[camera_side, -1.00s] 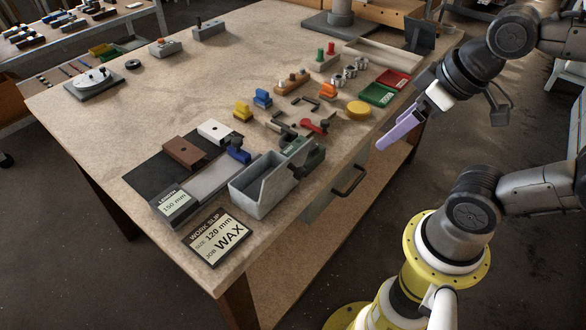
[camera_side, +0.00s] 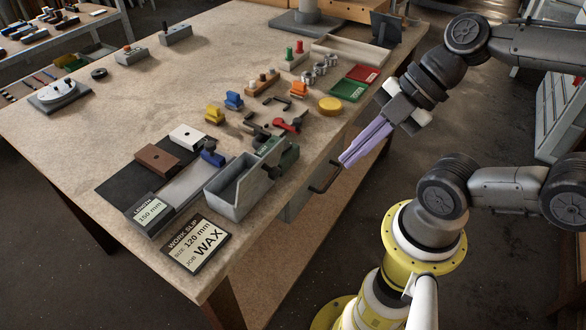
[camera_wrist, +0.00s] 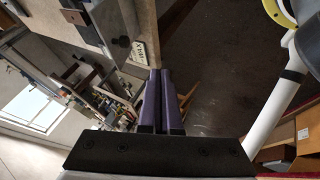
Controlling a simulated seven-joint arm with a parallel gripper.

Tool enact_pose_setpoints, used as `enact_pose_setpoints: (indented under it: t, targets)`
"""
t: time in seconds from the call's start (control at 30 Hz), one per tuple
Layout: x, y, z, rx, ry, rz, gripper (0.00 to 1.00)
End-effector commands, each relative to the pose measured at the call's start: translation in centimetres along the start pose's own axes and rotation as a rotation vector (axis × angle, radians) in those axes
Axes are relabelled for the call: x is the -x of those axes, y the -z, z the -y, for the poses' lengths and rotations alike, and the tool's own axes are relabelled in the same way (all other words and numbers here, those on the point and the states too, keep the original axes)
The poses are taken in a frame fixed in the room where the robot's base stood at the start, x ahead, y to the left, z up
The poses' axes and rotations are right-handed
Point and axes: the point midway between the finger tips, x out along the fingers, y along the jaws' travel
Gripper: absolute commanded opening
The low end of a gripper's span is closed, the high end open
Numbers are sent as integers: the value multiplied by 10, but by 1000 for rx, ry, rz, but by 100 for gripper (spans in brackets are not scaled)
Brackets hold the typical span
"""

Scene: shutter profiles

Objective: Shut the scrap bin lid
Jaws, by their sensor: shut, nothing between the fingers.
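A grey open-topped bin (camera_side: 232,200) sits near the bench's front edge, apparently the scrap bin. A dark green part with a pale-marked plate (camera_side: 268,147) is at its far end; I cannot tell whether this is the lid. My gripper (camera_side: 344,163) has long purple fingers, shut and empty. It is off the front edge of the bench, to the right of the bin and apart from it, close to the dark handle (camera_side: 324,178) on the bench front; I cannot tell if they touch. In the wrist view my gripper (camera_wrist: 153,71) points past the bench edge.
A work slip (camera_side: 196,243) lies left of the bin at the bench corner. A grey length fixture (camera_side: 185,190) is beside the bin. The bench's left middle is clear.

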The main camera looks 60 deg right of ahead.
Motion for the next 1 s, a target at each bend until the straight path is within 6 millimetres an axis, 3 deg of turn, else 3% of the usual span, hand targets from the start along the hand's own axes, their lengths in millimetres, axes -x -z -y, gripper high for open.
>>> enact_pose_setpoints:
  t: [0.47,1.0]
  targets:
    - [-11,-8,-6,-73,-66,-5,0]
    - [-58,-8,-9,-71,-62,-4,0]
